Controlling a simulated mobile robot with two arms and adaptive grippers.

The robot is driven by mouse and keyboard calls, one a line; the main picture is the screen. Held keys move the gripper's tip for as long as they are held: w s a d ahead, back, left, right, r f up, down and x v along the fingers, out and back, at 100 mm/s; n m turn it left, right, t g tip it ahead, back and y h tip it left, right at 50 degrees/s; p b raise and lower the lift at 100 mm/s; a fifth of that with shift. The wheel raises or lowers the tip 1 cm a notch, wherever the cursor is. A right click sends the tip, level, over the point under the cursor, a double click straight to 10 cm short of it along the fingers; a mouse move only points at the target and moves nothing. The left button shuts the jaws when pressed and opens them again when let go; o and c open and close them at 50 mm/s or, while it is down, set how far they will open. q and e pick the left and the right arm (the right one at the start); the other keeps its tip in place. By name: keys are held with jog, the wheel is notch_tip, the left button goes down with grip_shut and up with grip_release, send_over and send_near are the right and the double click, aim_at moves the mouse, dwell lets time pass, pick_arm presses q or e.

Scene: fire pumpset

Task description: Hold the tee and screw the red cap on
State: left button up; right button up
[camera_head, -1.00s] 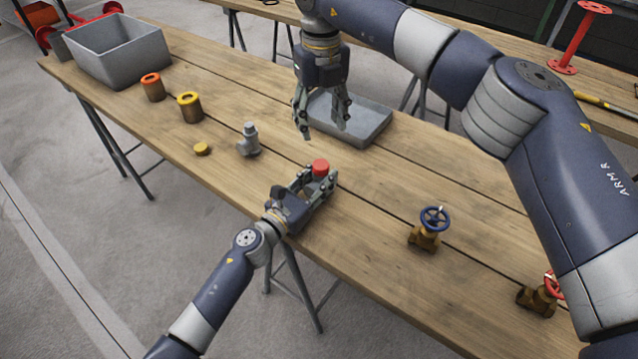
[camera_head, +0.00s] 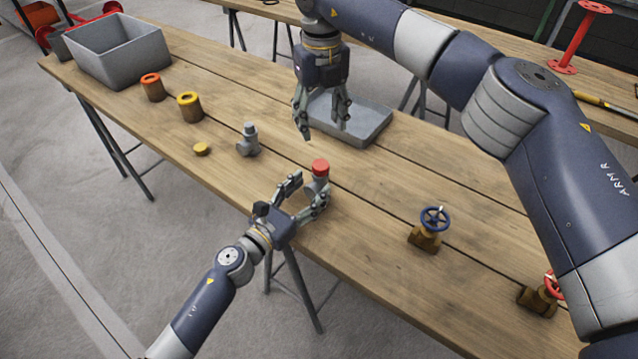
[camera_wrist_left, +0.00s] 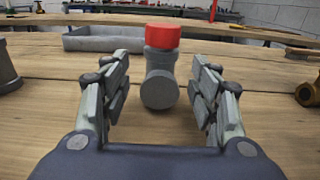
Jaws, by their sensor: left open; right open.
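The grey tee (camera_wrist_left: 159,84) stands upright on the bench with the red cap (camera_wrist_left: 162,37) seated on its top. The red cap also shows in the head view (camera_head: 320,167), with the tee (camera_head: 318,186) partly hidden below it. My left gripper (camera_head: 306,190) is open; in the left wrist view its fingers (camera_wrist_left: 159,95) stand on either side of the tee with gaps, and the tee is at or just beyond the fingertips. My right gripper (camera_head: 322,128) is open and empty, pointing down above the bench, up and behind the tee near the grey tray.
A grey tray (camera_head: 372,133) lies behind my right gripper. A second grey fitting (camera_head: 248,141), a yellow cap (camera_head: 202,149) and two round fittings stand to the left, with a grey bin (camera_head: 118,62) beyond. A blue-wheeled valve (camera_head: 430,230) stands right of the tee.

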pick_arm(q)
jog(key=v, duration=0.7)
jog(key=shift+s, duration=0.1)
jog(key=shift+r, duration=0.15)
